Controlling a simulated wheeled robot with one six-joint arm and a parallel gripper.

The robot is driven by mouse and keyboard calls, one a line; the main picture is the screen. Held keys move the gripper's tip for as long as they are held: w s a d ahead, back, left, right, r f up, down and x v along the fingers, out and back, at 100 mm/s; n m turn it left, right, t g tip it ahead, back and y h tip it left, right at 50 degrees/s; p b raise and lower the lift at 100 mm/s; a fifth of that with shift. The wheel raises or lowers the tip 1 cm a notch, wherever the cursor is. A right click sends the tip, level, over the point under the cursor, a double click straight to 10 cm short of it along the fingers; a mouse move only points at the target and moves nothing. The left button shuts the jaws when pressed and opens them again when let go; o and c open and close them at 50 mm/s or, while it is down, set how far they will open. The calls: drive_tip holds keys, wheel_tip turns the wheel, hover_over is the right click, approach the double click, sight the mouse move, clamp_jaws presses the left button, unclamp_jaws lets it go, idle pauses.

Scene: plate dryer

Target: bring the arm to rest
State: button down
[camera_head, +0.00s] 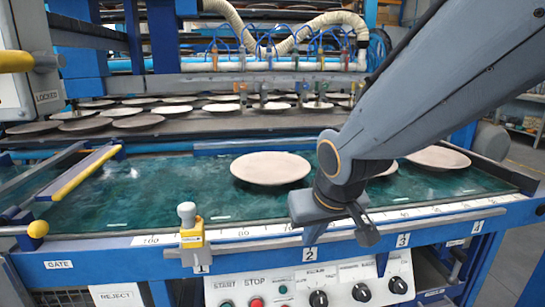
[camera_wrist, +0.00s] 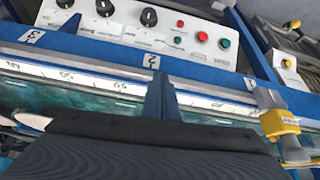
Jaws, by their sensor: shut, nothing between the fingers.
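My gripper (camera_head: 364,228) hangs from my arm over the front edge of the plate dryer, near the scale mark 2. In the wrist view my gripper (camera_wrist: 160,92) points toward the control panel (camera_wrist: 150,30), with its fingers closed together and nothing between them. The arm comes in from the upper right of the head view. It covers part of a plate behind the wrist.
A pale plate (camera_head: 270,168) lies on the green belt (camera_head: 130,195), with another plate (camera_head: 438,157) at right. A yellow and grey stop (camera_head: 191,238) stands on the front rail. The control panel (camera_head: 312,285) has knobs and buttons. Yellow gate bars (camera_head: 86,172) are at left.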

drive_tip(key=s+d+f+g, duration=0.3)
drive_tip(key=s+g, duration=0.2)
drive_tip(key=s, duration=0.7)
drive_tip(key=s+d+r+m+h+p, duration=0.1)
drive_tip(key=d+r+m+p, duration=0.2)
drive_tip(key=d+r+p, duration=0.4)
drive_tip(key=d+p, duration=0.1)
drive_tip(key=p, duration=0.7)
drive_tip(key=shift+d+r+g, duration=0.25)
drive_tip(key=shift+g, duration=0.05)
drive_tip(key=shift+s+a, duration=0.1)
